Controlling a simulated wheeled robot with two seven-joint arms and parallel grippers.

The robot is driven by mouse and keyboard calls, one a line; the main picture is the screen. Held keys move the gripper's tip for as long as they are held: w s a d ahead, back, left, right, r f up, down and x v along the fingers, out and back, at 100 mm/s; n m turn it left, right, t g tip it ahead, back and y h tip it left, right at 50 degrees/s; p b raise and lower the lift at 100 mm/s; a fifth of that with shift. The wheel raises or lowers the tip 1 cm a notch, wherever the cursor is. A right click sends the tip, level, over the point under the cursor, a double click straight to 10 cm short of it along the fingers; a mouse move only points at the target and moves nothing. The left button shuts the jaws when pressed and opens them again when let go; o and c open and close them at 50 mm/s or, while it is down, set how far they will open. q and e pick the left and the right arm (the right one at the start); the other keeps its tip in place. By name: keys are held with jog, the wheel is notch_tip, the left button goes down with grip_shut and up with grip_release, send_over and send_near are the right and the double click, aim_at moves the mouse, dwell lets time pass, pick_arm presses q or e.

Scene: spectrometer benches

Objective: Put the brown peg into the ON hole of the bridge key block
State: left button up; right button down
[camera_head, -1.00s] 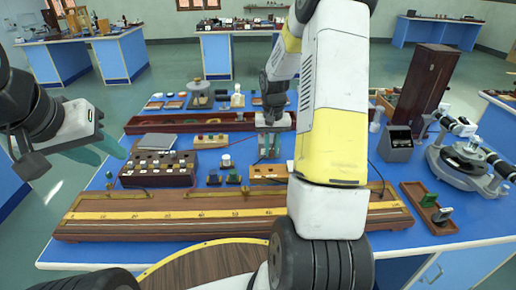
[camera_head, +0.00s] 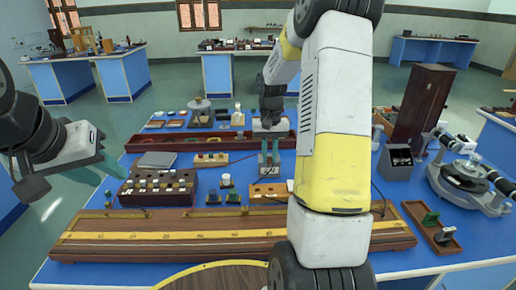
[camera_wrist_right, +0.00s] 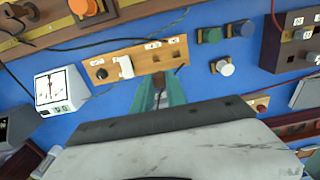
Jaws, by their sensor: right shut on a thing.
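The bridge key block (camera_wrist_right: 135,62) is a light wooden strip with small white labels, a white piece on it and a dark hole near its right end in the right wrist view. In the head view the block (camera_head: 268,192) is partly hidden by my right arm. My right gripper (camera_wrist_right: 158,84) has its teal fingers shut on the brown peg (camera_wrist_right: 158,80), just beside the block's hole end. The peg is mostly hidden between the fingers; I cannot tell whether it touches the block. My left gripper (camera_head: 108,172) is away at the left; its finger gap is not clear.
A white-faced meter (camera_wrist_right: 60,90) stands beside the block. Green, blue and white-topped pieces (camera_wrist_right: 222,66) and a dark resistance box (camera_head: 158,188) are on the other side. A long wooden metre bridge (camera_head: 230,232) lies in front. A dark cable runs close by the block.

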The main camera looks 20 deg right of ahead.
jog(key=shift+w+a+f, duration=0.15)
jog(key=shift+a+f, duration=0.5)
jog(key=shift+f, duration=1.25)
jog(key=shift+w+a+f, duration=0.2)
jog(key=shift+a+f, duration=0.5)
jog(key=shift+f, duration=1.25)
jog(key=shift+w+a+f, duration=0.15)
jog(key=shift+a+f, duration=0.5)
jog(key=shift+f, duration=1.25)
jog(key=c, duration=1.3)
grip_release()
jog(key=shift+o, duration=0.2)
